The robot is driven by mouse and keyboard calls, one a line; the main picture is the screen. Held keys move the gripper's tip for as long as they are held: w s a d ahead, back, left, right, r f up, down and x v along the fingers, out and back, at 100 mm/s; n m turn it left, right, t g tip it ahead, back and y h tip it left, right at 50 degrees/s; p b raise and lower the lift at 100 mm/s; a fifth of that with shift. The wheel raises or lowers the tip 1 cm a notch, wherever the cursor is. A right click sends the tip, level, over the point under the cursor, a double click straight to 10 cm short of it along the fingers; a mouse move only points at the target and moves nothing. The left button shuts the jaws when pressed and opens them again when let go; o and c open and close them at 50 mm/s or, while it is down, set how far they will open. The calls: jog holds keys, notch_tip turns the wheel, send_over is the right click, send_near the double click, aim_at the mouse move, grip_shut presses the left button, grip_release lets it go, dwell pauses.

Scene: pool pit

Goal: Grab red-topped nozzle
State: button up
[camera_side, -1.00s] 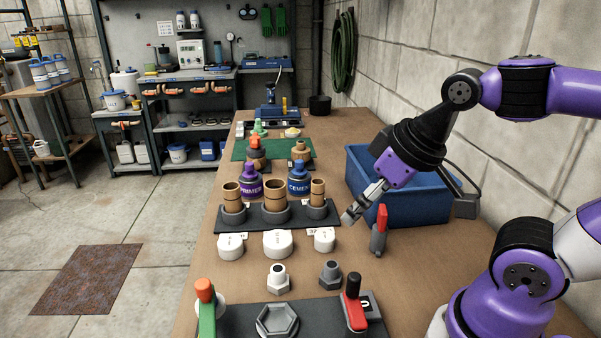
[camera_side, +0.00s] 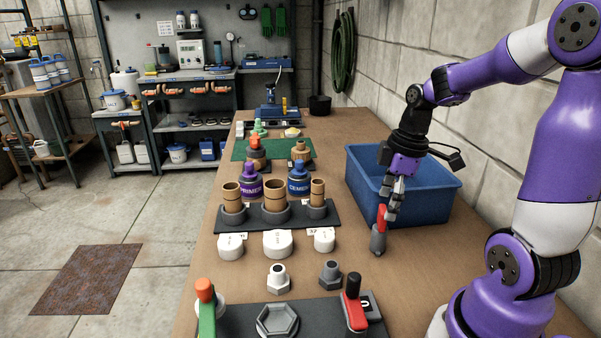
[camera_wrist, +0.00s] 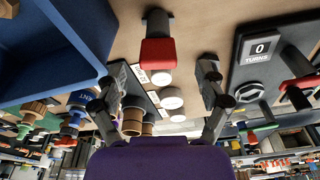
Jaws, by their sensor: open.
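The red-topped nozzle (camera_side: 378,238) stands upright on the wooden bench, in front of the blue bin. It has a grey base and a red upper part. My gripper (camera_side: 392,212) points down at the nozzle's top, and its fingers partly cover the red part in the side view. In the wrist view, my gripper (camera_wrist: 164,82) is open with nothing held between its fingers. The red top (camera_wrist: 158,51) lies ahead, between the lines of the two fingers. Whether the fingertips touch it cannot be told.
The blue bin (camera_side: 428,205) stands close behind my gripper. White caps (camera_side: 278,244) and a grey fitting (camera_side: 331,274) lie to the left. A dark plate with a red lever (camera_side: 354,308) is at the front. The bench right of the nozzle is clear.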

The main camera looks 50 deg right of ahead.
aim_at(384, 209)
jog(key=f, duration=0.5)
jog(key=shift+w+a, duration=0.15)
jog(key=shift+w, duration=0.25)
grip_shut()
jog(key=shift+r, duration=0.1)
